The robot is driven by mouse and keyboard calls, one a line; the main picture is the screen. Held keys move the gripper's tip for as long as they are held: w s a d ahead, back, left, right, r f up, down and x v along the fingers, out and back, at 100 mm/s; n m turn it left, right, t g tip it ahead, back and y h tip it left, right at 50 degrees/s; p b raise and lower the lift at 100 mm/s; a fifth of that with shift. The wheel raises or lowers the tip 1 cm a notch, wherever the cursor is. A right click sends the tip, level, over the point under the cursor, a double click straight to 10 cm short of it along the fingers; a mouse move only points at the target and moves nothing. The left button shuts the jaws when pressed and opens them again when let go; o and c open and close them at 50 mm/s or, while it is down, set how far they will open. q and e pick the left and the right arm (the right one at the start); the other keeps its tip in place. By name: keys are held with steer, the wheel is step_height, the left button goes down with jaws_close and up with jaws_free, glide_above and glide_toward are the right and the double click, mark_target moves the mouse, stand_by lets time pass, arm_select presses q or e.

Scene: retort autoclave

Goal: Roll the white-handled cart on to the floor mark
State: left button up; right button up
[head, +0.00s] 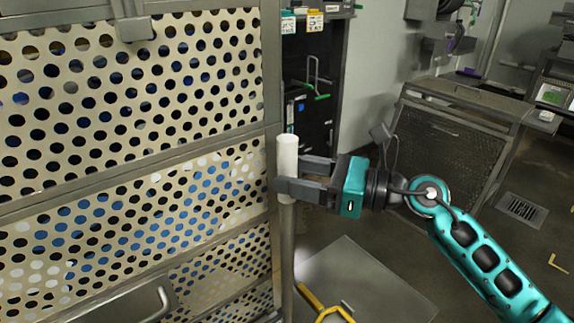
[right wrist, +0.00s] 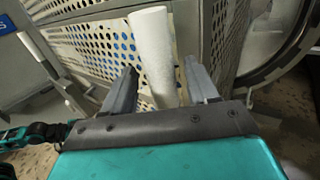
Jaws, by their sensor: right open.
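The cart (head: 140,200) fills the left of the head view, with perforated cream panels in a grey frame and blue items behind the holes. Its white handle (head: 288,150) is an upright sleeve on a grey post at the cart's right edge. My right gripper (head: 289,180) is open, with its fingers around the handle. In the right wrist view the handle (right wrist: 153,55) stands between the spread fingers, with a visible gap on the right. A yellow corner mark (head: 558,262) lies on the floor at far right. My left gripper is not in view.
A grey mesh-sided unit (head: 450,145) stands behind my right arm. A dark open cabinet (head: 315,80) stands behind the handle. A yellow-framed object (head: 322,305) and a grey floor plate (head: 370,280) are low beside the cart. A floor grate (head: 522,210) lies at right.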

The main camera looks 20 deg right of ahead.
steer(key=shift+x, duration=1)
jaws_close()
